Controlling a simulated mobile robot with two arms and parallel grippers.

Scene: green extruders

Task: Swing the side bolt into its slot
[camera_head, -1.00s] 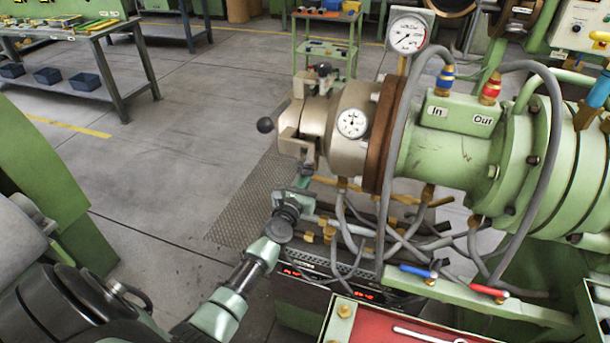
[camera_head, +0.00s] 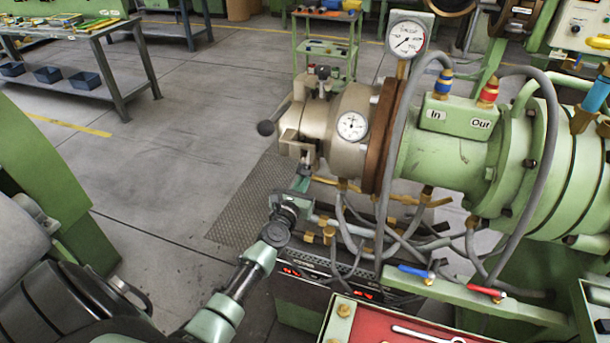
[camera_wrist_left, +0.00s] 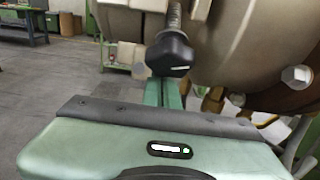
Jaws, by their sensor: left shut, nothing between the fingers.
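The side bolt (camera_wrist_left: 174,52) has a threaded rod and a dark knob. In the left wrist view it hangs at the top middle, between metal parts of the clamp head. In the head view the bolt (camera_head: 306,164) is small, at the lower front of the beige clamp head (camera_head: 318,130). I cannot tell how deep the rod sits in its slot. My left gripper (camera_head: 303,183) is just below the bolt. Its fingers (camera_wrist_left: 163,90) are shut together and empty, with the tips right by the knob. Whether they touch is unclear. The right gripper is not in view.
A ball-ended lever (camera_head: 266,128) sticks out left of the head, and a second bolt (camera_head: 323,72) is on top. Pipes and hoses (camera_head: 340,215) crowd below. A red tray (camera_head: 390,325) is at the front.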

